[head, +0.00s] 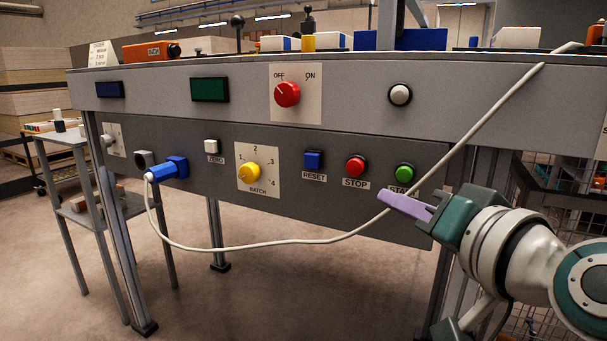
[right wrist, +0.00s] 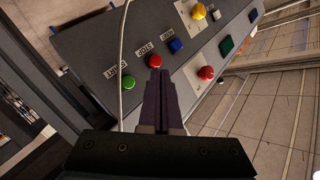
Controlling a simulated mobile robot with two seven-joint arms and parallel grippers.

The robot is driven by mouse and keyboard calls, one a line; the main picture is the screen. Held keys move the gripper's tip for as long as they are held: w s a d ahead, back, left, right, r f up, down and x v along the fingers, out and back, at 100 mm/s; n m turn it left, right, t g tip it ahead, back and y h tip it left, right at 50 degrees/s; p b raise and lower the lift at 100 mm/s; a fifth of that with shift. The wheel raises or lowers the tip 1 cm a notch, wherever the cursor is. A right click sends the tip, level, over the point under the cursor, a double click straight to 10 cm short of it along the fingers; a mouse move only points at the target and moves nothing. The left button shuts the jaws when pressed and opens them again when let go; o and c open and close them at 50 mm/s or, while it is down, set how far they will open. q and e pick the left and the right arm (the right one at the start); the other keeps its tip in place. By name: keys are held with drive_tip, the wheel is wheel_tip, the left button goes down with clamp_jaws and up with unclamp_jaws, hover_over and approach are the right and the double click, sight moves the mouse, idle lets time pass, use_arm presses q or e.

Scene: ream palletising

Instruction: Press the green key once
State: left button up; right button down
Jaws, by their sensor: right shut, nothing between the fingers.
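The green key (head: 404,174) is a round green button at the right end of the lower panel, with a partly covered label below it. I cannot tell how far the fingertips stand from the panel. In the right wrist view the shut fingers (right wrist: 160,75) point toward the panel near the red STOP button. My left gripper is not in view.
The red STOP button (head: 355,167) and blue RESET button (head: 313,160) sit left of the green key. A white cable (head: 462,140) hangs across the panel's right part, beside the green key, to a blue plug (head: 170,169). A yellow BATCH knob (head: 249,171) is further left.

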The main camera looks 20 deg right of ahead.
sight(409, 179)
drive_tip(key=shift+w+d+b, duration=0.55)
drive_tip(key=shift+w+d, duration=0.65)
drive_tip(key=shift+d, duration=0.2)
drive_tip(key=shift+w+d+b, duration=0.5)
drive_tip(key=shift+w+d, duration=0.7)
drive_tip(key=shift+d, duration=0.2)
drive_tip(key=shift+w+d, duration=0.1)
drive_tip(key=shift+w+d, duration=0.2)
drive_tip(key=shift+d, duration=0.05)
drive_tip(key=shift+w+d, duration=0.25)
drive_tip(key=shift+d, duration=0.05)
idle(0.7)
drive_tip(key=shift+a, duration=0.1)
drive_tip(key=shift+s+a+r+p, duration=0.1)
drive_tip(key=shift+s+a+p, duration=0.2)
drive_tip(key=shift+p, duration=0.1)
drive_tip(key=shift+s+a, duration=0.25)
